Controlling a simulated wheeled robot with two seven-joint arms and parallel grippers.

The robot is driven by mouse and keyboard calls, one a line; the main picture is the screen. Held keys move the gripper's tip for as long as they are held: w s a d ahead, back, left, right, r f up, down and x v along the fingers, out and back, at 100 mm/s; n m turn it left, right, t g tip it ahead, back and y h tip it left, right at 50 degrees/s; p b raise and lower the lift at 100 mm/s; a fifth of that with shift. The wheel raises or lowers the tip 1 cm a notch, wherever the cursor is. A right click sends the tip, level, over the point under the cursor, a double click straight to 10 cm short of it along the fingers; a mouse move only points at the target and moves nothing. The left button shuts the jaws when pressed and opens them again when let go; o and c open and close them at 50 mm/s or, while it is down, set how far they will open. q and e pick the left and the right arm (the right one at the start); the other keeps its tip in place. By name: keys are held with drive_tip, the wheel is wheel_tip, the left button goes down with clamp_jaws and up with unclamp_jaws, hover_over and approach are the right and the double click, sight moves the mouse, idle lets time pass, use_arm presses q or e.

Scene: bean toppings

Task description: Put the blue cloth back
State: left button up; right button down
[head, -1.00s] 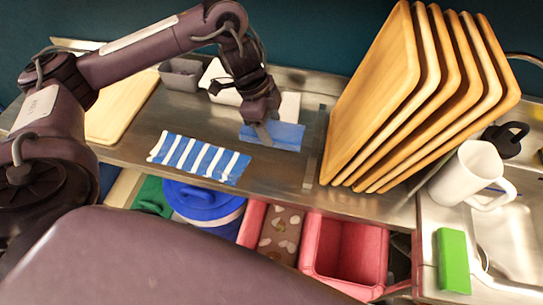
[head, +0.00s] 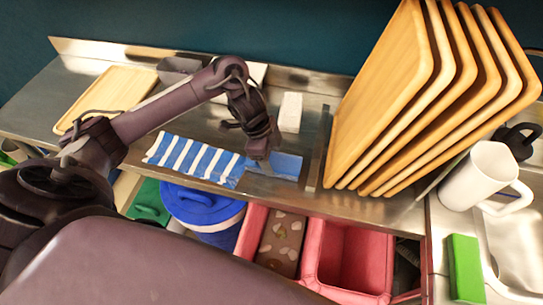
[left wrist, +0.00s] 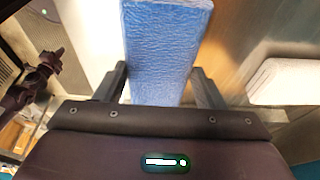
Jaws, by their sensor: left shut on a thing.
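The plain blue cloth (head: 288,167) is at the steel counter's front part, just right of a blue-and-white striped cloth (head: 195,157). My left gripper (head: 262,160) is shut on the blue cloth, with its fingers pointing down at the cloth's left part. In the left wrist view the blue cloth (left wrist: 160,55) runs away from between the two fingers (left wrist: 160,88). In the head view I cannot tell whether the cloth touches the counter or the striped cloth. My right gripper is not in view.
Wooden trays (head: 380,95) stand upright in a rack at the right. A white block (head: 290,112) lies behind the cloth. A wooden board (head: 107,97) lies at the left. Below the front edge are a blue-lidded bucket (head: 203,205) and a pink bin (head: 348,255).

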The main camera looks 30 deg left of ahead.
use_arm(q)
drive_tip(key=shift+f, duration=0.3)
drive_tip(key=o, duration=1)
drive_tip(key=shift+c, duration=0.2)
drive_tip(key=shift+r, duration=0.5)
drive_tip(key=p+v, duration=0.2)
drive_tip(key=v, duration=0.9)
drive_tip(key=shift+a+r, duration=0.2)
drive_tip(key=shift+r, duration=0.15)
drive_tip(key=shift+s+f, duration=0.1)
